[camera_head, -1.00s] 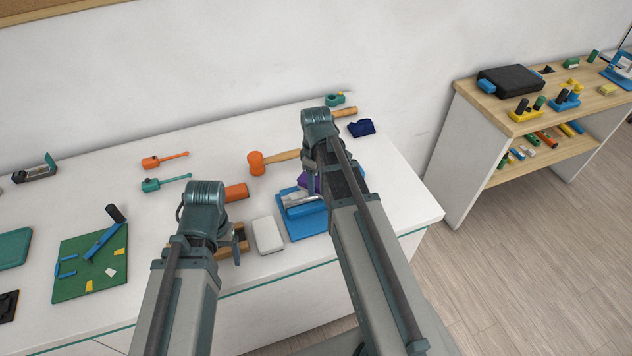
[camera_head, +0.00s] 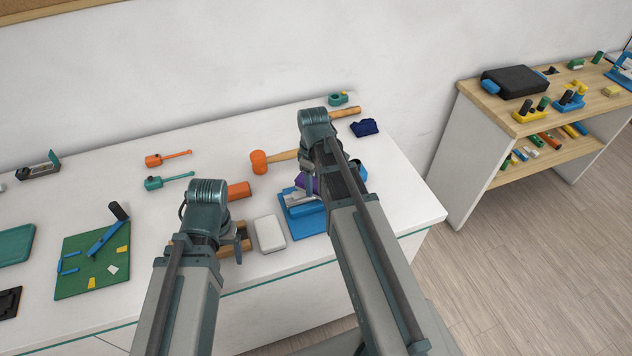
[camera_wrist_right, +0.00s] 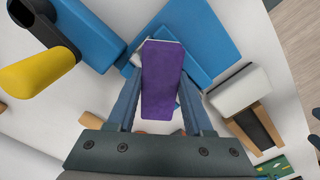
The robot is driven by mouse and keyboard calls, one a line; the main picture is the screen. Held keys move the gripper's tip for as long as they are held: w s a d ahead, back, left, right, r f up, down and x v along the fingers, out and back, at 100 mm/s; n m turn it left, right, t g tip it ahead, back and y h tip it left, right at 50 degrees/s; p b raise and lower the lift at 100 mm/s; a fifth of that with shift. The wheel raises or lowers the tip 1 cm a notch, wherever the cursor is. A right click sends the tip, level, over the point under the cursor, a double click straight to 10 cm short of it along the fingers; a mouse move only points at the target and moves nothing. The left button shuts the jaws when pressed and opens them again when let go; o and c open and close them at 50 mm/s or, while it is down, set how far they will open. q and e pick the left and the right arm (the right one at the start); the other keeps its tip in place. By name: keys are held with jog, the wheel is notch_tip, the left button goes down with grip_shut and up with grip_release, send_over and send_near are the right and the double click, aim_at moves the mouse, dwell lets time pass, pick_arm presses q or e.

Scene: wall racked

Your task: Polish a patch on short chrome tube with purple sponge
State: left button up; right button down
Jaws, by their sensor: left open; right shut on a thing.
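The purple sponge (camera_wrist_right: 162,80) is held between the two fingers of my right gripper (camera_wrist_right: 160,100), which is shut on it. It also shows partly behind my right arm in the head view (camera_head: 306,184). The sponge is over a blue stand (camera_head: 306,221) near the front of the white table. The short chrome tube (camera_head: 298,199) lies on the stand, partly hidden by my right arm. In the right wrist view the sponge covers most of it, so contact cannot be told. My left gripper (camera_head: 240,240) is open, low over the table, left of a white block.
The white block (camera_head: 269,233) and a wooden piece (camera_head: 228,250) lie left of the stand. An orange mallet (camera_head: 259,162), a dark blue cloth (camera_head: 365,128) and a green board (camera_head: 92,262) are on the table. A yellow-tipped blue object (camera_wrist_right: 85,35) is close to the right gripper.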

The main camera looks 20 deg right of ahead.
jog(key=shift+a, duration=0.15)
jog(key=shift+a, duration=0.55)
pick_arm(q)
jog(key=shift+f, duration=0.1)
pick_arm(e)
jog(key=shift+a+f, duration=0.1)
jog(key=shift+a, duration=0.6)
jog(key=shift+a+r+p, duration=0.1)
jog(key=shift+r+p, duration=0.4)
jog(key=shift+r, duration=0.1)
pick_arm(q)
notch_tip(320, 180, up, 7)
jog(key=p, duration=0.5)
jog(key=shift+p, duration=0.35)
pick_arm(e)
notch_tip(320, 180, up, 6)
jog(key=shift+f, duration=0.1)
